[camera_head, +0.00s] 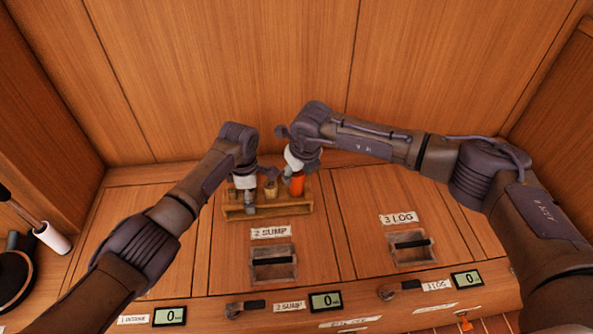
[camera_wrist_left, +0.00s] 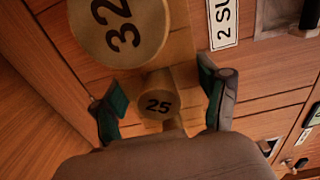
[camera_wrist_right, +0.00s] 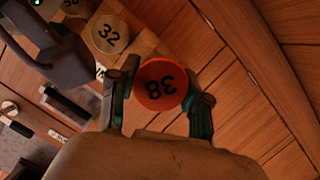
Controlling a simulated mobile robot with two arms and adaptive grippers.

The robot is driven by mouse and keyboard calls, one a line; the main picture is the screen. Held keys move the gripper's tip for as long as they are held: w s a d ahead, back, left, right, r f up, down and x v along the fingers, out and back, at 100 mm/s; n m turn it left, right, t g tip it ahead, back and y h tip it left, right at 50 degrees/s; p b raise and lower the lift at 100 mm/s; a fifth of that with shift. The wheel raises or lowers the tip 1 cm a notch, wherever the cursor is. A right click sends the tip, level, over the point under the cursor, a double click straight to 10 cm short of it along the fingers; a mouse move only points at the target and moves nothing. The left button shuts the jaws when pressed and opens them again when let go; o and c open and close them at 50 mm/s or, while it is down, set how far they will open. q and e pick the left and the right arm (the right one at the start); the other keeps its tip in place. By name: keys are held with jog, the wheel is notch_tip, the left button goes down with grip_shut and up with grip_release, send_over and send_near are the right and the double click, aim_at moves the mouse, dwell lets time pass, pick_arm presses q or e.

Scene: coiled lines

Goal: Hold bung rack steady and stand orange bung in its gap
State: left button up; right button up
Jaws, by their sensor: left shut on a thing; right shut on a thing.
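The wooden bung rack (camera_head: 240,215) stands at the back of the bench top. My left gripper (camera_head: 246,193) is shut on the rack near its left part; in the left wrist view its fingers (camera_wrist_left: 165,108) straddle the rack around the small bung marked 25 (camera_wrist_left: 158,103). The orange bung (camera_head: 297,185), marked 38 in the right wrist view (camera_wrist_right: 161,85), is upright between the fingers of my right gripper (camera_wrist_right: 160,103). My right gripper is shut on it at the rack's right end. Whether the bung's foot is down in the gap is hidden.
A cork bung marked 32 (camera_wrist_right: 109,33) stands in the rack between the grippers. In front are recessed handles labelled 2 SUMP (camera_head: 273,265) and 3 LOG (camera_head: 411,246). Wooden walls close in behind.

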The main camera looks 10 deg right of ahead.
jog(key=shift+f, duration=1.7)
jog(key=o, duration=1.6)
jog(key=shift+o, duration=0.2)
